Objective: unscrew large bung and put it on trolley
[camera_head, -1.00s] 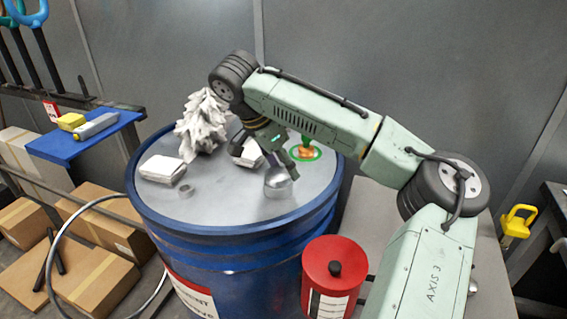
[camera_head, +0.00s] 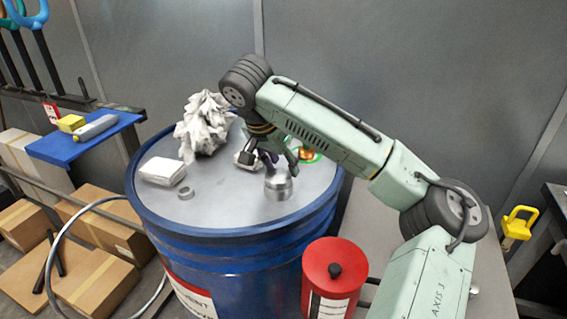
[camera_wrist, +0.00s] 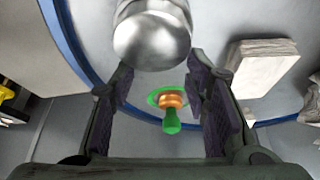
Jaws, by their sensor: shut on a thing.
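A silver, rounded metal piece, perhaps the large bung (camera_head: 279,187), shows at the front right of the drum lid (camera_head: 225,200). My gripper (camera_head: 268,165) points down with its fingertips at this piece and is shut on it. In the wrist view the silver piece (camera_wrist: 152,35) lies at the fingertips (camera_wrist: 160,68); I cannot tell whether it still touches the lid. An orange fitting (camera_head: 308,155) with green around it sits near the lid's rim behind the fingers. It also shows between the fingers in the wrist view (camera_wrist: 172,100). No trolley can be clearly identified.
A crumpled white rag (camera_head: 205,125), a white folded pad (camera_head: 162,171) and a small grey ring (camera_head: 186,193) lie on the lid. A red canister (camera_head: 333,270) stands by the drum's right side. A blue shelf (camera_head: 85,140) and boxes (camera_head: 95,278) are at left.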

